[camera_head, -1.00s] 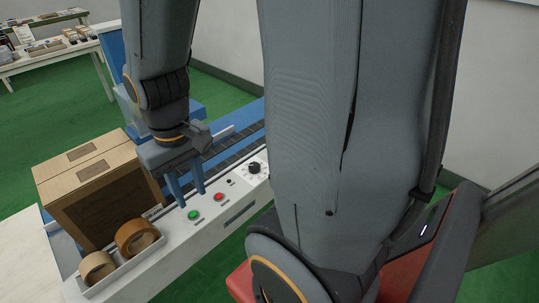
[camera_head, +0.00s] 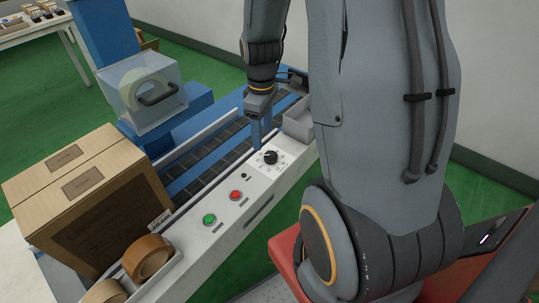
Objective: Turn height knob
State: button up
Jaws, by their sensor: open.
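The black height knob (camera_head: 271,157) sits on a white dial plate on the machine's white control panel (camera_head: 228,208). A green button (camera_head: 209,219) and a red button (camera_head: 236,195) lie to its lower left. My gripper (camera_head: 257,140) points down just behind and slightly left of the knob, near the conveyor's edge. It appears apart from the knob. I see its blue fingers nearly edge-on, so the gap between them is hidden; nothing shows held in it.
A cardboard box (camera_head: 90,200) stands at the left on the conveyor line. Tape rolls (camera_head: 147,257) lie in a tray in front of it. A clear guard (camera_head: 145,93) rises behind the conveyor (camera_head: 205,160). A grey bin (camera_head: 298,122) stands right of my gripper.

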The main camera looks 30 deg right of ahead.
aim_at(271, 155)
jog(key=d+f, duration=0.1)
jog(key=w+d+f+n, duration=0.1)
jog(key=d+f, duration=0.1)
jog(key=w+d+f+n, duration=0.1)
jog(key=f, duration=0.1)
jog(key=shift+w+d+b, duration=0.1)
jog(key=shift+d+b, duration=0.05)
jog(key=shift+b, duration=0.25)
jog(key=shift+d+f, duration=0.1)
jog(key=shift+f, duration=0.2)
jog(key=shift+n, duration=0.3)
jog(key=shift+f, duration=3.6)
jog(key=c, duration=1)
